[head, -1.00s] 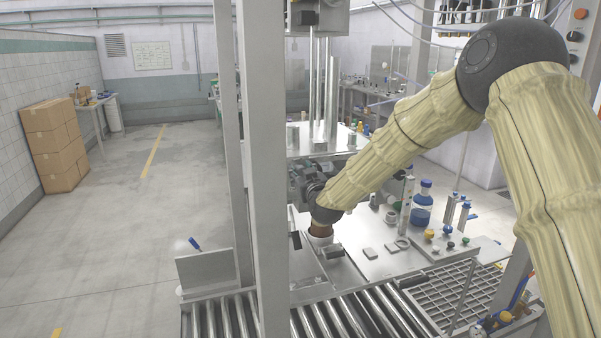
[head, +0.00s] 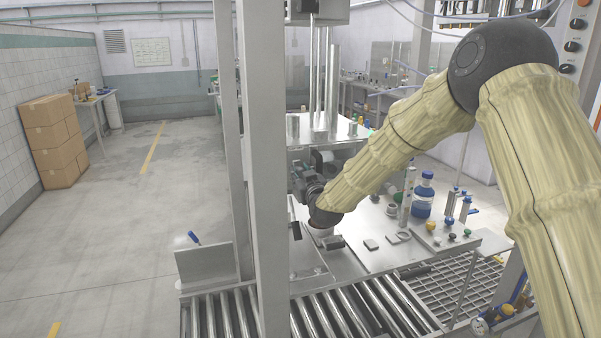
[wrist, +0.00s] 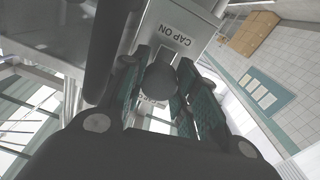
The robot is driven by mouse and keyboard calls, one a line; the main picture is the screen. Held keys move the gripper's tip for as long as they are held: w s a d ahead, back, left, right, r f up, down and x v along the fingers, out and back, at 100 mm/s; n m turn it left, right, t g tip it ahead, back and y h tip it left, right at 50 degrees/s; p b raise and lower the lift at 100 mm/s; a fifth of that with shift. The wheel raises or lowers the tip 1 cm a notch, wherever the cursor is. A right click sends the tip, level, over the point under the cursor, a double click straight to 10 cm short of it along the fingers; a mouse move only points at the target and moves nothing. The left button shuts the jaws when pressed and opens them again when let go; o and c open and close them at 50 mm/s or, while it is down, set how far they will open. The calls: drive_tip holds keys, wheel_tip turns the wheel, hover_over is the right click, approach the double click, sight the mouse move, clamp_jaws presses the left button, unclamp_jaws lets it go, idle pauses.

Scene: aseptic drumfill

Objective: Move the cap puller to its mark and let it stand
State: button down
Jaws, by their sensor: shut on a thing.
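In the wrist view my gripper (wrist: 162,92) has its two teal-padded fingers closed around a dark grey rounded piece (wrist: 158,80). It looks like the end of the cap puller; the rest of it is hidden. In the head view my arm reaches down to the bench beside the grey upright post, and the fingers and held piece cannot be made out clearly there. A grey plate lettered "CAP ON" (wrist: 174,36) shows upside down just beyond the fingers. A second label below it is partly covered. I cannot make out the puller's mark.
A grey post (head: 262,170) stands left of my wrist. Roller conveyors (head: 330,312) run in front. On the bench to the right stand a blue-capped bottle (head: 424,196), flat grey pieces and several small coloured caps. Stacked cartons (head: 52,142) stand far left.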

drive_tip(key=shift+f, duration=0.2)
drive_tip(key=c, duration=1.3)
unclamp_jaws()
drive_tip(key=shift+c, duration=0.2)
drive_tip(key=shift+s, duration=0.1)
drive_tip(key=v, duration=1.2)
drive_tip(key=shift+r, duration=0.1)
